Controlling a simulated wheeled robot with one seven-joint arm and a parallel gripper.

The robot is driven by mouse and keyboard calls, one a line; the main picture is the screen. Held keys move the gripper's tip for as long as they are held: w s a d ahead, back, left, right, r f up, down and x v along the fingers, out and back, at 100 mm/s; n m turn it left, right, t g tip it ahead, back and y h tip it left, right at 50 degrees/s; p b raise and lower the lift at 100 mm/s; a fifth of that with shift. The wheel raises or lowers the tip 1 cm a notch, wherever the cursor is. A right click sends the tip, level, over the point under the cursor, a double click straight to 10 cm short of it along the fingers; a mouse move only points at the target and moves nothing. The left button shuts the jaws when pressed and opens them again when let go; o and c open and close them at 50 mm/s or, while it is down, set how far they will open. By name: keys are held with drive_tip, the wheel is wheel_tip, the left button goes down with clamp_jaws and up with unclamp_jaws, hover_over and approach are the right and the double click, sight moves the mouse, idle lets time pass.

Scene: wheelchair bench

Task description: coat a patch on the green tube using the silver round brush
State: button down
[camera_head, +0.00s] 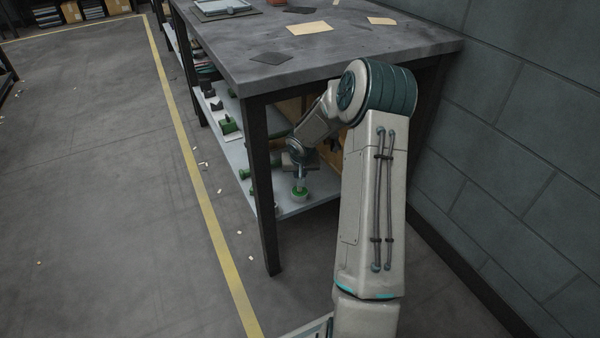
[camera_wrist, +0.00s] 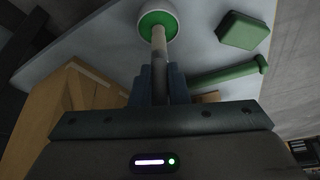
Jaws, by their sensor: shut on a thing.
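My gripper (camera_wrist: 160,88) is shut on a thin grey shaft (camera_wrist: 158,48), which appears to be the silver round brush. The shaft points down to a round white pot (camera_wrist: 171,9) with green inside. Its far end meets the green, and I cannot tell how deep it sits. In the head view my gripper (camera_head: 300,168) is above the white-and-green pot (camera_head: 299,194) on the lower shelf. A green tube (camera_wrist: 225,76) with a flared end lies on the shelf beside the gripper, apart from it.
A green block (camera_wrist: 244,31) lies on the shelf (camera_head: 290,209) beyond the tube. A cardboard box (camera_wrist: 62,108) is on the other side of the gripper. The bench top (camera_head: 340,55) is overhead, with a dark leg (camera_head: 264,190) close by. A block wall (camera_head: 520,120) is at right.

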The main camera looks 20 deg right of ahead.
wheel_tip(320, 180, up, 7)
drive_tip(key=p, duration=0.5)
